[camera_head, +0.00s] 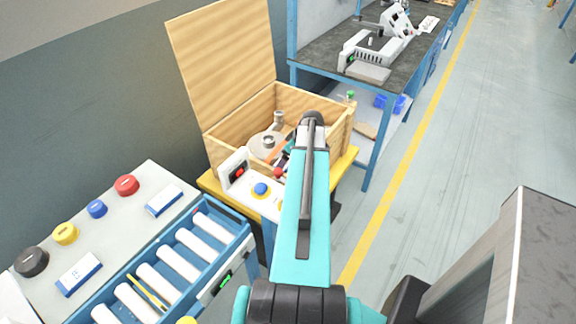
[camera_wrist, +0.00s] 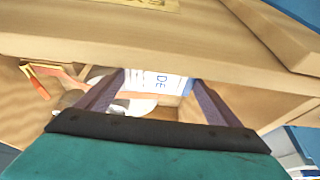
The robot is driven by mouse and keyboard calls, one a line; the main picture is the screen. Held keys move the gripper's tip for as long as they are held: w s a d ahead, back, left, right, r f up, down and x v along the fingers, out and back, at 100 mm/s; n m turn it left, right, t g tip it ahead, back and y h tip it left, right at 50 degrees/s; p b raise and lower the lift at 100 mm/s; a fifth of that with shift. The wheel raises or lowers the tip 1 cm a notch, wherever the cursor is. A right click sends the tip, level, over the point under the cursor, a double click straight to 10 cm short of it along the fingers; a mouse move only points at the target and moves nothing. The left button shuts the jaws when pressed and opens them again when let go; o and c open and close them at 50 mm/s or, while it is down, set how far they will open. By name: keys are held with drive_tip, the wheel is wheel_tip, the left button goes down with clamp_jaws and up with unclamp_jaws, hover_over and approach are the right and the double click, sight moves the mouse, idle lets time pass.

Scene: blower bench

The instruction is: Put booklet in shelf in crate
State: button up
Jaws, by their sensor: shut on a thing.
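The open wooden crate (camera_head: 316,104), its lid (camera_head: 222,65) raised at the back, stands on a yellow-edged stand. My gripper reaches into the crate; my arm hides most of it in the head view. In the wrist view my gripper (camera_wrist: 160,88) is shut on the booklet (camera_wrist: 172,81), which is white with blue lettering and shows between the two fingers. A wooden board of the crate (camera_wrist: 120,50) runs across just beyond the fingers. I cannot tell which board is the shelf, or whether the booklet touches it.
Grey metal parts (camera_head: 268,142) and an orange-red tool (camera_wrist: 62,72) lie in the crate. A white control box with a blue button (camera_head: 261,189) is in front. A roller conveyor (camera_head: 180,262) is at lower left, and a workbench (camera_head: 345,77) behind right.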

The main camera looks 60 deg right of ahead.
drive_tip(key=shift+f+p, duration=0.45)
drive_tip(key=shift+f, duration=1.4)
drive_tip(key=shift+f, duration=0.1)
drive_tip(key=o, duration=1)
drive_tip(key=shift+r, duration=0.2)
drive_tip(key=shift+b+v, duration=1.4)
drive_tip(key=shift+v, duration=4.5)
drive_tip(key=shift+s+r, duration=0.1)
drive_tip(key=shift+r, duration=0.05)
